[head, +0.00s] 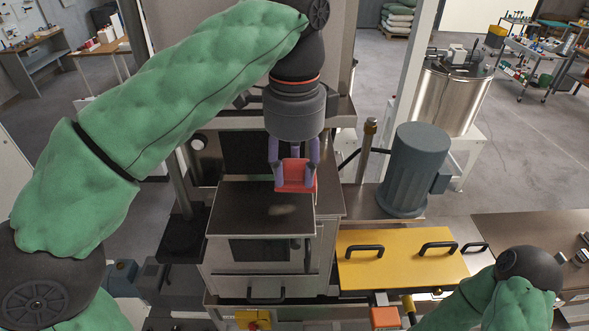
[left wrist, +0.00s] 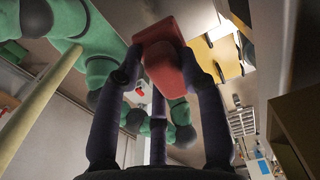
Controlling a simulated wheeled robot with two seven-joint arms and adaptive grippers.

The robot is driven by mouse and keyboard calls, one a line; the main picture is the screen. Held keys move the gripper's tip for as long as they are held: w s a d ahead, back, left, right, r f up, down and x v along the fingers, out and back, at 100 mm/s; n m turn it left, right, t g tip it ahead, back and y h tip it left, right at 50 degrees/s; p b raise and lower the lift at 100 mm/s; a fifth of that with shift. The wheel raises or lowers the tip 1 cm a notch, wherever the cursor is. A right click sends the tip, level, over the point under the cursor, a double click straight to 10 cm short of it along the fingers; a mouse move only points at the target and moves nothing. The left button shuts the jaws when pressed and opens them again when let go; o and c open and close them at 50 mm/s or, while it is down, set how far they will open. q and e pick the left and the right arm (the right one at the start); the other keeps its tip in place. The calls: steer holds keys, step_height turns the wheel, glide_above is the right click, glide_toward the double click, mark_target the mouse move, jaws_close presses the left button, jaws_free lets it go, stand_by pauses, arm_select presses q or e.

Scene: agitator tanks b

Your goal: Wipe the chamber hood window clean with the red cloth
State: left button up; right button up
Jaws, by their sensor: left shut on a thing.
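My left gripper (head: 293,172) comes down from above with its purple fingers shut on the red cloth (head: 297,180). The cloth looks like a folded red pad; in the left wrist view it also shows as a red block (left wrist: 165,65) between the fingers. It is at the far right corner of the chamber hood's dark sloping top panel (head: 245,205); I cannot tell whether it touches. A pale smudge shows on that panel, just nearer than the cloth. A dark window (head: 258,250) is in the hood's front, below the panel. My right gripper is not in view.
A yellow cover (head: 400,262) with black handles lies right of the hood. A grey motor (head: 415,165) stands behind it, and a thin post with a brass top (head: 367,140) rises near the cloth. A dark machine column stands behind my left gripper.

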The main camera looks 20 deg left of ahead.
arm_select(q)
steer(key=shift+r, duration=1.5)
steer(key=shift+a, duration=0.1)
